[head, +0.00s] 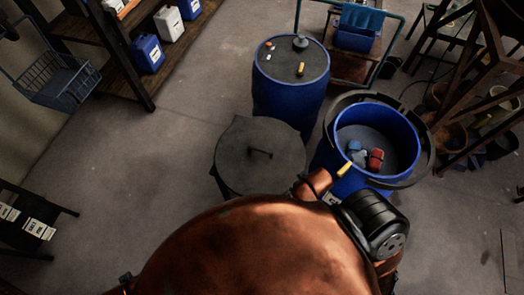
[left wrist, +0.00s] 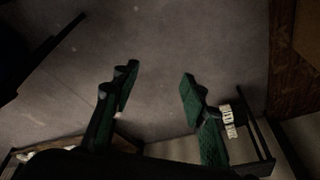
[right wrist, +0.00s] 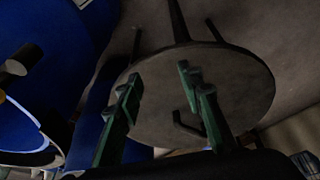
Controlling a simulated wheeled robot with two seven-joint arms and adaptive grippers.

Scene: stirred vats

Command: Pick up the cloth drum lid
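The drum lid is a dark grey disc (head: 262,152) with a bar handle on top, resting on a legged stand in the head view. It also shows in the right wrist view (right wrist: 235,88), its handle standing near the fingers. An open blue drum (head: 335,165) to its right holds red and blue cloths (head: 376,159). My right gripper (right wrist: 161,78) is open and empty, with the lid and handle in view beyond its fingers; no contact is visible. My left gripper (left wrist: 158,76) is open and empty above bare floor. Neither gripper shows in the head view.
A large copper vessel (head: 255,255) with a black motor (head: 375,222) fills the near foreground. A closed blue drum (head: 290,88) with small items on top stands behind the lid. Shelves (head: 115,45) are at back left. Floor left of the lid is clear.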

